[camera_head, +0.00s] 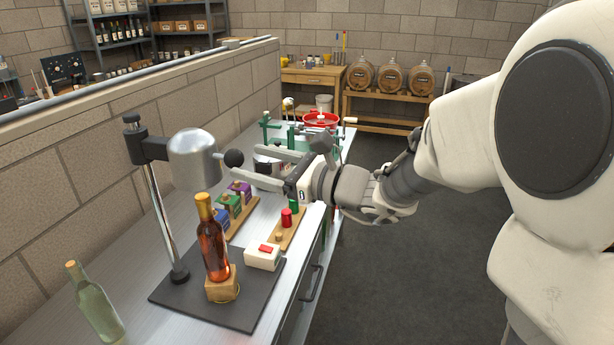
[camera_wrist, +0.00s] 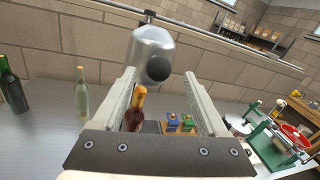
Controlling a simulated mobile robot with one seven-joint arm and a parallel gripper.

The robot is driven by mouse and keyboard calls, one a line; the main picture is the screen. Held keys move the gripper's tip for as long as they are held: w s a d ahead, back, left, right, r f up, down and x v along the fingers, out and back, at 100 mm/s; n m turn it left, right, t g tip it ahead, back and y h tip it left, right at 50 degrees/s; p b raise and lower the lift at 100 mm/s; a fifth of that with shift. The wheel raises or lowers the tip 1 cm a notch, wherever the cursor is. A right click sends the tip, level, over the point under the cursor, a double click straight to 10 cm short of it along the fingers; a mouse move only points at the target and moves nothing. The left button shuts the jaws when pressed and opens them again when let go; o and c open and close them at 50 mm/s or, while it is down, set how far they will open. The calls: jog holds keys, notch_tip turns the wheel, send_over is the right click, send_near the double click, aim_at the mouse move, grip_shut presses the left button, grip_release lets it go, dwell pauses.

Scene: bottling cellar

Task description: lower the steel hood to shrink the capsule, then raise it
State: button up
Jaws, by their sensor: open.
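The steel hood (camera_head: 193,158) hangs from a stand (camera_head: 157,215), above the amber bottle (camera_head: 213,248) and clear of it. The bottle stands upright on a wooden block (camera_head: 221,287), its gold capsule (camera_head: 204,207) just below the hood. A black knob (camera_head: 234,158) sticks out from the hood's side toward my gripper (camera_head: 246,164), which is open and empty with its fingers pointing at the knob. In the wrist view the knob (camera_wrist: 158,68) shows between the two fingertips, in front of the hood (camera_wrist: 148,45). I cannot tell whether a finger touches it.
A white box with a red button (camera_head: 263,257) sits right of the bottle on the dark base plate (camera_head: 180,300). A clear green bottle (camera_head: 95,305) stands at front left. Wooden racks (camera_head: 285,238) with small coloured items and a green device (camera_head: 285,140) lie farther back. A block wall (camera_head: 100,160) runs along the left.

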jog(key=v, duration=1.2)
jog(key=shift+b, duration=0.4)
jog(key=shift+s, duration=0.1)
jog(key=s+a+f+n+g+h, duration=0.2)
jog(key=s+f+n+g+h, duration=0.45)
jog(key=s+n, duration=0.65)
jog(key=s+d+f+n+t+h, duration=0.2)
jog(key=s+d+n+t+h, duration=0.1)
jog(key=d+n+h, duration=0.5)
jog(key=s+d+h, duration=0.1)
jog(key=d, duration=0.2)
jog(key=shift+d+n, duration=0.15)
jog(key=shift+n, duration=0.25)
